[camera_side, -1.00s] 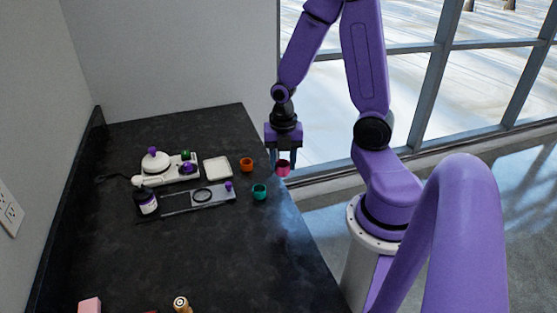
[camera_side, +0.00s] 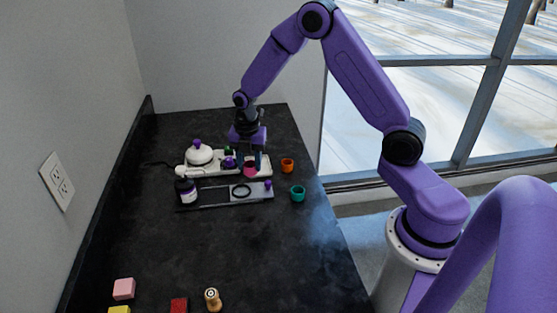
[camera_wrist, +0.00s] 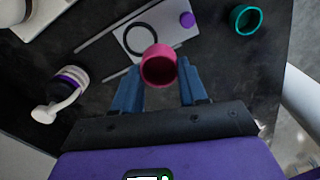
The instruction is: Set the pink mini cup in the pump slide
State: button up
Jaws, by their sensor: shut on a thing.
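The pink mini cup (camera_side: 250,170) is held between the blue fingers of my gripper (camera_side: 248,163), which is shut on it. In the wrist view the cup (camera_wrist: 158,66) shows its open mouth toward the camera. The pump slide (camera_side: 216,194) is a grey plate on rails with a dark ring (camera_side: 241,191) and a purple knob (camera_side: 268,185). In the side view the cup appears just behind the ring. In the wrist view it overlaps the near edge of the slide plate (camera_wrist: 163,33). The cup's height above the slide cannot be told exactly.
A dark pump bottle (camera_side: 187,190) stands at the slide's left end. A white scale-like device (camera_side: 198,156) is behind it. A white tray (camera_side: 266,169) lies behind the slide. Blocks (camera_side: 123,288) lie in front.

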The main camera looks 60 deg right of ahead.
jog(key=shift+w+a+f, duration=0.25)
jog(key=shift+w+f, duration=0.25)
jog(key=shift+f, duration=0.65)
jog(key=shift+w+a+f, duration=0.25)
jog(key=shift+w+f, duration=0.3)
jog(key=shift+f, duration=0.65)
jog(key=shift+w+a+f, duration=0.25)
jog(key=shift+w+f, duration=0.25)
jog(key=shift+f, duration=0.65)
jog(key=shift+f, duration=0.6)
jog(key=o, duration=0.8)
jog(key=shift+c, duration=0.2)
jog(key=shift+r, duration=0.1)
notch_tip(320, 180, up, 11)
